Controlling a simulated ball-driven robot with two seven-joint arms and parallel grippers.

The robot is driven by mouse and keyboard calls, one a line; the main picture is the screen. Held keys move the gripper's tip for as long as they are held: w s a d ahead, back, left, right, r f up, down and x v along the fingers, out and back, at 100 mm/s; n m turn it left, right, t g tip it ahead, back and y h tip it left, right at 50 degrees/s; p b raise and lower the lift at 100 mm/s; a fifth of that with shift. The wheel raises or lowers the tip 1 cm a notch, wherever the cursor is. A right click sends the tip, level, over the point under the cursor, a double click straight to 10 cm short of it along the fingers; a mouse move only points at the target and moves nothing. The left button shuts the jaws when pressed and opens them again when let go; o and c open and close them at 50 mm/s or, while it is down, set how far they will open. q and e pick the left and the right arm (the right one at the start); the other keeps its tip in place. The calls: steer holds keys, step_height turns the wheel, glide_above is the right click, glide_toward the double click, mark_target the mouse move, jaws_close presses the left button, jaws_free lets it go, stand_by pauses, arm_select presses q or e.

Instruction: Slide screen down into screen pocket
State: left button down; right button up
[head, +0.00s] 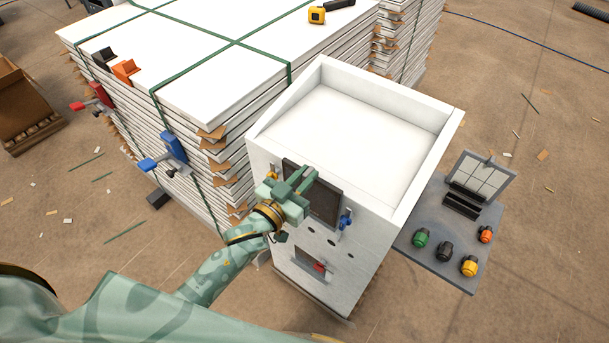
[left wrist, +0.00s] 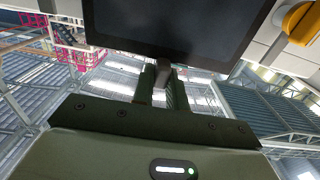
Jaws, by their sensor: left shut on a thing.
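The screen (head: 326,203) is a dark rectangular panel in a dark frame. It stands nearly upright at the front face of the white box-shaped machine (head: 364,238). My left gripper (head: 297,188) is at the screen's left part, in front of it. In the left wrist view the screen (left wrist: 175,25) fills the top middle, and a dark tab on its edge runs down between the fingers of my left gripper (left wrist: 163,82), which is shut on it. The screen's left part is partly hidden by the gripper. I cannot clearly make out the screen pocket. My right gripper is not in view.
A yellow knob (head: 271,173) and a blue knob (head: 346,219) flank the screen. A red part (head: 319,267) sits lower on the machine. A grey side panel (head: 425,260) carries several coloured knobs and a tilted gridded plate (head: 481,177). Strapped white sheets (head: 190,60) stand behind left.

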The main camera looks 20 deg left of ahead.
arm_select(q)
steer(key=shift+r, duration=0.1)
steer(key=shift+f+b, duration=1.9)
steer(key=shift+f, duration=0.7)
steer(key=c, duration=1.3)
jaws_free()
steer(key=b+v, duration=0.1)
steer(key=v, duration=1.5)
steer(key=shift+s, duration=0.2)
